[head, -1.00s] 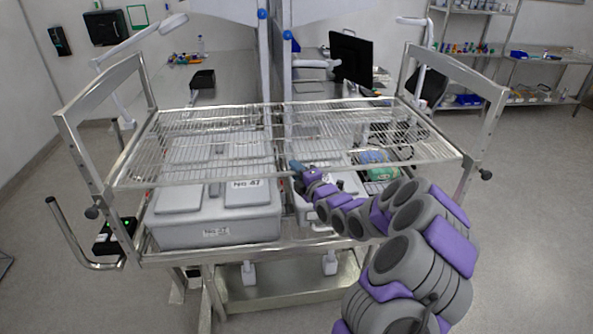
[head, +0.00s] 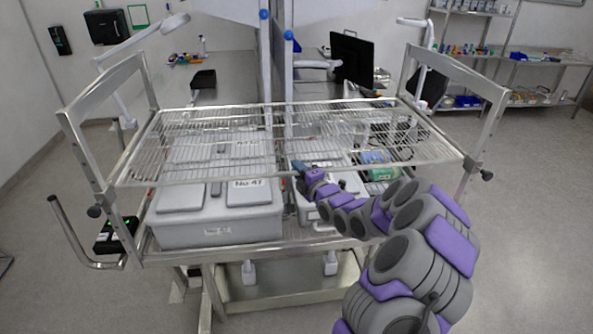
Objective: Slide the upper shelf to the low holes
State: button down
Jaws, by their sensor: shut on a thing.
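The upper shelf (head: 215,141) is a wire grid with a flat metal front rail. It spans the two side frames of a steel cart (head: 90,150) and looks about level, above several grey boxes. Black knobs show at its front left (head: 94,211) and front right (head: 487,175). My gripper (head: 298,167) is at the middle of the shelf's front rail, shut on it. The fingertips are small and the exact contact is hard to see. The holes in the side posts are too small to tell apart.
Grey lidded boxes (head: 205,224) stand on the cart's lower deck, close under the shelf. A green item (head: 376,162) lies at right below the grid. A bent handle (head: 75,240) sticks out at left. A monitor (head: 351,59) stands behind. Floor at right is clear.

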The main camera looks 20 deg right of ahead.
notch_tip(320, 180, down, 6)
jog(key=b, duration=0.4)
jog(key=shift+d+f, duration=0.25)
jog(key=shift+d, duration=0.2)
jog(key=shift+s+f, duration=0.1)
jog(key=shift+s, duration=0.05)
jog(key=c, duration=1.4)
grip_release()
jog(key=o, duration=0.3)
jog(key=shift+d+f, duration=0.1)
jog(key=shift+d, duration=0.5)
jog(key=s, duration=0.5)
jog(key=s+p, duration=0.1)
jog(key=s, duration=0.5)
jog(key=s+p, duration=0.1)
jog(key=s, duration=0.5)
jog(key=shift+d, duration=0.4)
jog(key=shift+a, duration=0.1)
jog(key=shift+w, duration=0.1)
